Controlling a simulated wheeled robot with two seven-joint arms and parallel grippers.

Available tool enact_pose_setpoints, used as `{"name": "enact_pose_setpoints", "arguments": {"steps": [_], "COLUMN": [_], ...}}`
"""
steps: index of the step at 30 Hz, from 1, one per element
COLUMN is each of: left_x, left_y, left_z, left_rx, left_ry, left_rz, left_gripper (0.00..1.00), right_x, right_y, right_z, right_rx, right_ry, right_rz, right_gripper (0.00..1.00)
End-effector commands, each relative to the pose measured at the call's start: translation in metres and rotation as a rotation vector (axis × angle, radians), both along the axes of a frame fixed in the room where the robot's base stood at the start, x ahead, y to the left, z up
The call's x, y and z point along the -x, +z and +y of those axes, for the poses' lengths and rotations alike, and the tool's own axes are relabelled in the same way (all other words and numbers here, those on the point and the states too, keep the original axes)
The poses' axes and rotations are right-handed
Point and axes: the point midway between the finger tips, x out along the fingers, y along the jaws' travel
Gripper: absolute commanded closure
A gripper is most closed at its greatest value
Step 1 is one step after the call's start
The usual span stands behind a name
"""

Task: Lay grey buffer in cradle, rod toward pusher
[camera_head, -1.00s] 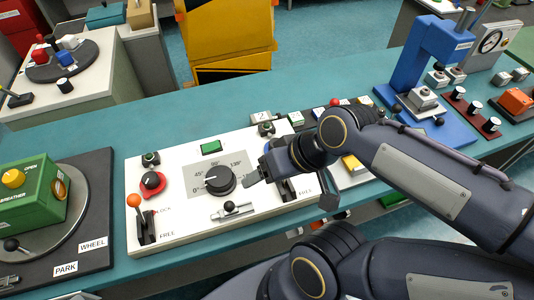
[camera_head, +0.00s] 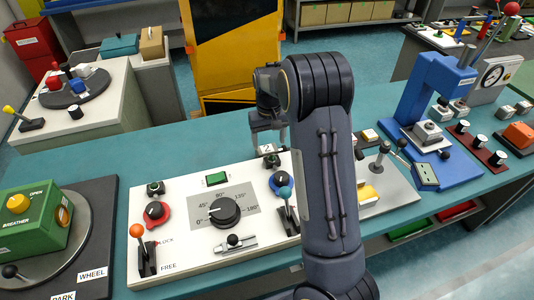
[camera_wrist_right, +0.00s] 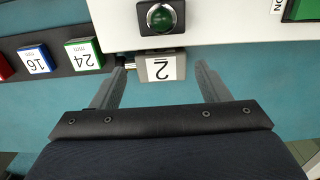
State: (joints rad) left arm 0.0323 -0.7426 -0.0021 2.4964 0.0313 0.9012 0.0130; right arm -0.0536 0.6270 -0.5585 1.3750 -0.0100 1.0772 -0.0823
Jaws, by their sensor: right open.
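A small grey block marked "2" (camera_head: 267,149), which looks like the grey buffer, lies at the back edge of the white control panel. In the right wrist view the grey block (camera_wrist_right: 160,68) has a short thin rod on its left side. My right gripper (camera_head: 268,138) is open above it. In the wrist view its fingers (camera_wrist_right: 161,80) are spread on either side of the block, with a gap at the right; the left finger is close to the rod. I cannot make out the cradle or the pusher; my right arm hides part of the bench. My left gripper is out of view.
The white panel (camera_head: 180,250) carries a dial (camera_head: 224,210), levers and knobs, with a green button (camera_wrist_right: 161,18) close by the block. Size blocks marked 16 (camera_wrist_right: 35,60) and 24 (camera_wrist_right: 84,54) lie alongside. A blue press (camera_head: 425,100) stands right.

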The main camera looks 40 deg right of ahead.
Motion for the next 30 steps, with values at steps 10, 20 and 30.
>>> {"name": "enact_pose_setpoints", "arguments": {"steps": [10,20,30], "left_x": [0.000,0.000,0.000], "left_y": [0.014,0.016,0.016], "left_z": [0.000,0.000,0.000], "left_rx": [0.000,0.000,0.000], "left_ry": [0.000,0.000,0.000], "left_rz": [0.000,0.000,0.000], "left_gripper": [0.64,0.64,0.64], "right_x": [-0.004,-0.005,-0.005], "right_y": [-0.044,-0.069,-0.068], "right_z": [-0.001,-0.001,-0.001], "right_rx": [-0.002,-0.003,-0.003], "right_ry": [-0.001,0.000,-0.001], "right_rz": [0.005,-0.001,-0.002], "right_gripper": [0.31,0.31,0.60]}}
